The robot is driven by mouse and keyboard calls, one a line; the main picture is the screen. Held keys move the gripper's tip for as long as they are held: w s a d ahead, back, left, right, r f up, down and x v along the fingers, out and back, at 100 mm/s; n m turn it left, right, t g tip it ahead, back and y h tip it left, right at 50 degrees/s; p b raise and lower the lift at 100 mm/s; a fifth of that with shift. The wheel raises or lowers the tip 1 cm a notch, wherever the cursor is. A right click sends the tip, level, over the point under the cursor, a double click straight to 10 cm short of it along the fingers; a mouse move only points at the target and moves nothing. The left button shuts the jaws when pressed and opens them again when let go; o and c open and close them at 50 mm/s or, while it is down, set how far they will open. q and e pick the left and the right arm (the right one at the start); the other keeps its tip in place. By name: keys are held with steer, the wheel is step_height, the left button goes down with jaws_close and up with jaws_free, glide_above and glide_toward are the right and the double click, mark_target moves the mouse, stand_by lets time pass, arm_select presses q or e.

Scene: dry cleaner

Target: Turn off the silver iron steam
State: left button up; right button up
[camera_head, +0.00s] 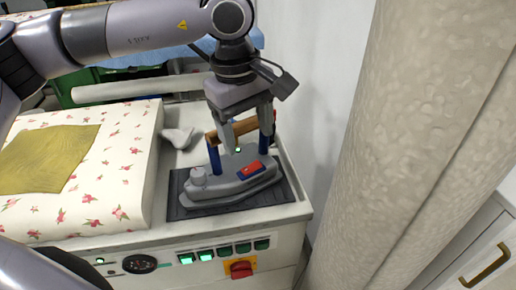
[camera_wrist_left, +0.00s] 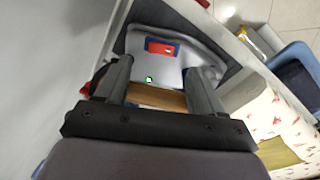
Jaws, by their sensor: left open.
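The silver iron (camera_head: 218,187) rests on a dark mat (camera_head: 292,190) at the right end of the ironing station. It has a brown wooden handle (camera_head: 246,128) on blue posts, a red switch (camera_head: 250,169) on its body and a small green light near the handle. My left gripper (camera_head: 252,143) points down over the handle with its fingers apart. In the left wrist view, the iron (camera_wrist_left: 196,52), its red switch (camera_wrist_left: 161,46) and the handle (camera_wrist_left: 158,98) lie between and beyond the open fingers (camera_wrist_left: 158,75). Contact with the handle cannot be told. My right gripper is not in view.
A floral padded board (camera_head: 128,150) with an olive cloth (camera_head: 45,158) lies left of the iron. The station's front panel has green-lit switches and a red knob (camera_head: 241,269). A wall and a beige textured column (camera_head: 420,120) stand close on the right.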

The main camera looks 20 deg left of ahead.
mark_target(253, 169)
arm_select(q)
steer(key=f, duration=0.6)
steer(key=shift+w+d, duration=0.1)
steer(key=shift+d, duration=0.1)
steer(key=shift+f, duration=0.3)
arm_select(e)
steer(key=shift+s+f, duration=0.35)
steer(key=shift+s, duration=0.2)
